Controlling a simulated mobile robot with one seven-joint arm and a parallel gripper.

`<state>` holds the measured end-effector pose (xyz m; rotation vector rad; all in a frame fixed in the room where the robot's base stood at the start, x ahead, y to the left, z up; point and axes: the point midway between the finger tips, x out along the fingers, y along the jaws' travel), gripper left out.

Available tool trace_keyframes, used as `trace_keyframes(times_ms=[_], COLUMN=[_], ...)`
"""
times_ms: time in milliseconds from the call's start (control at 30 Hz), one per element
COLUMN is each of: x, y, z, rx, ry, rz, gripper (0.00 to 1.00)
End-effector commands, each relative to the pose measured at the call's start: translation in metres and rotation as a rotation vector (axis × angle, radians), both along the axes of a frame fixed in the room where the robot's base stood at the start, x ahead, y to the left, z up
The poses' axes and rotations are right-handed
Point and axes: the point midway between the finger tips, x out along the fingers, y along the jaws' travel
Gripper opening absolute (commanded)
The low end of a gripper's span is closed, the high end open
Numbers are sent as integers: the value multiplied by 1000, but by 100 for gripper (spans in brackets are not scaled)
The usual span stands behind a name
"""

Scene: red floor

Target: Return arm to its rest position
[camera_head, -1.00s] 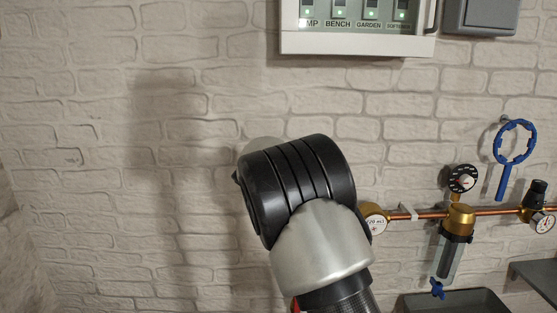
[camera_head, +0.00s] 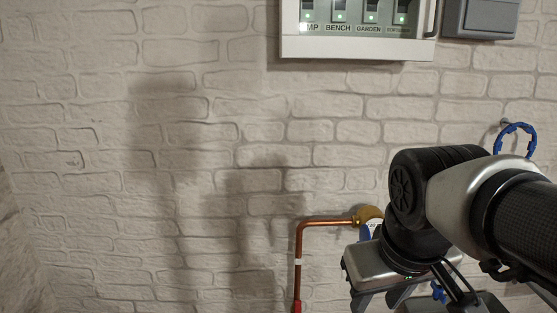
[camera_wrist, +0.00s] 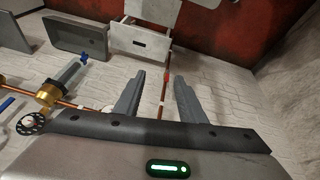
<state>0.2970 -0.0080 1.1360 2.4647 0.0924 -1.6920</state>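My arm (camera_head: 505,205) reaches in from the right edge of the head view and bends down at a black joint. My gripper (camera_wrist: 160,76) shows in the wrist view with its two grey fingers apart. I see nothing held between them; a copper pipe and the wall lie behind the gap. In the head view the gripper's body is at the lower right and its fingertips are cut off by the bottom edge. The arm hides much of the pipework on the wall.
A white switch box (camera_head: 357,45) with green lights hangs on the pale brick wall, with a grey box (camera_head: 480,18) beside it. A copper pipe (camera_head: 299,260) runs down the wall. The wrist view shows a clear filter (camera_wrist: 66,76) and grey trays (camera_wrist: 76,36).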

Motion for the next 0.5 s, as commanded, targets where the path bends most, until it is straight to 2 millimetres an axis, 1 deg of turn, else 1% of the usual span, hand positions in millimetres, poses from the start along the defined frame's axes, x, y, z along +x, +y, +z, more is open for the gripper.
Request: trace_keyframes(times_ms=[33, 233, 267, 500], x=[-8, -30, -27, -27], y=[1, 8, 8, 8], z=[-1, -7, 12, 65], rx=[21, 104, 102, 99], ry=[-32, -137, -130, -125], rz=[-30, -142, -137, -132], gripper=[37, 37, 37, 37])
